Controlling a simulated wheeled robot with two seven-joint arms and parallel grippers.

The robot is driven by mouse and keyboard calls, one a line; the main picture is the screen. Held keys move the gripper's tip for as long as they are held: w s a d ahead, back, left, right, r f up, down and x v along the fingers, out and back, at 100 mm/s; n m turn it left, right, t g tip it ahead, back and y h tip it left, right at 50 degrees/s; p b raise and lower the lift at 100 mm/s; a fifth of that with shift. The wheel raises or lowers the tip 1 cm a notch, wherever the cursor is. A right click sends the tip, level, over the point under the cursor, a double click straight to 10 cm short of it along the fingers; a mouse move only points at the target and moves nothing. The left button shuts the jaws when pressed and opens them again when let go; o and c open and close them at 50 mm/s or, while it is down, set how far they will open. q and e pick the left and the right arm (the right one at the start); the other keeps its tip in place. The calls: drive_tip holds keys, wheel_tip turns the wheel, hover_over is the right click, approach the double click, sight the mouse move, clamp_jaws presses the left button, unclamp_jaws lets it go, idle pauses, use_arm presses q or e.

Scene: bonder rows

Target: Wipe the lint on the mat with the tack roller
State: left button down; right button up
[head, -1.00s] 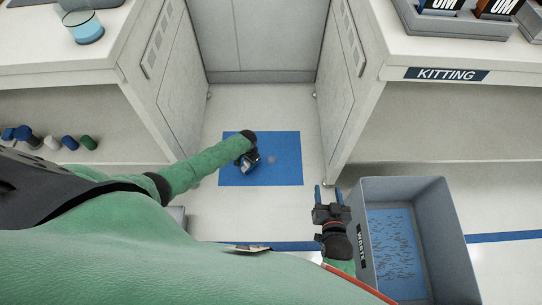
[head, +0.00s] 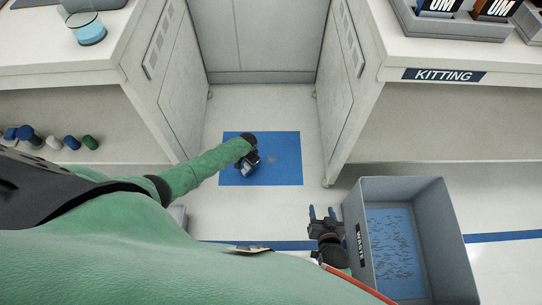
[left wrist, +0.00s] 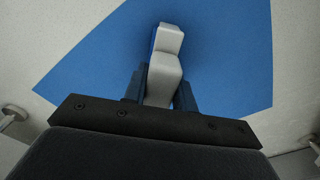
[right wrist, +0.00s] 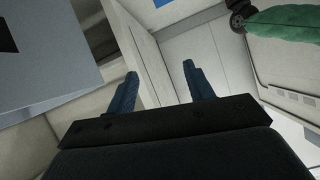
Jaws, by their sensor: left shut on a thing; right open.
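The blue mat (head: 287,172) lies flat on the floor between the two cabinets. A faint grey patch that looks like lint (head: 271,159) shows near its middle, just right of my left gripper. My left gripper (head: 250,168) is over the left half of the mat, shut on the tack roller. In the left wrist view the tack roller (left wrist: 164,72) is a pale grey and white piece between the fingers, over the mat (left wrist: 215,65); I cannot tell whether it touches. My right gripper (head: 322,213) is open and empty, left of the waste bin; its spread fingers show in the right wrist view (right wrist: 161,85).
The grey waste bin (head: 449,225) stands at the right with a blue bottom and many small dark bits. White cabinets stand on both sides of the mat, the right one with a KITTING label (head: 444,75). A grey panel (head: 258,38) closes the back.

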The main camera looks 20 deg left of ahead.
use_arm(q)
drive_tip(key=shift+s+f, duration=0.1)
drive_tip(key=shift+f, duration=0.05)
drive_tip(key=shift+s+r, duration=0.1)
drive_tip(key=shift+r, duration=0.1)
drive_tip(key=shift+d+f+p, duration=0.1)
drive_tip(key=shift+f+p, duration=0.2)
drive_tip(key=shift+p, duration=0.1)
wheel_tip(320, 180, up, 3)
drive_tip(key=shift+f, duration=0.2)
drive_tip(key=shift+r+p, duration=0.7)
drive_tip(key=shift+p, duration=0.2)
use_arm(e)
drive_tip(key=shift+s+d+f+g, duration=0.65)
drive_tip(key=shift+s+f+g, duration=1.45)
drive_tip(key=shift+s+f, duration=2.2)
use_arm(q)
wheel_tip(320, 180, up, 5)
drive_tip(key=p, duration=0.4)
drive_tip(key=shift+p, duration=0.4)
use_arm(e)
drive_tip(key=shift+h, duration=0.3)
drive_tip(key=r, duration=0.3)
drive_tip(key=s+r, duration=0.1)
drive_tip(key=r, duration=0.1)
drive_tip(key=shift+r, duration=0.15)
drive_tip(key=shift+w, duration=0.1)
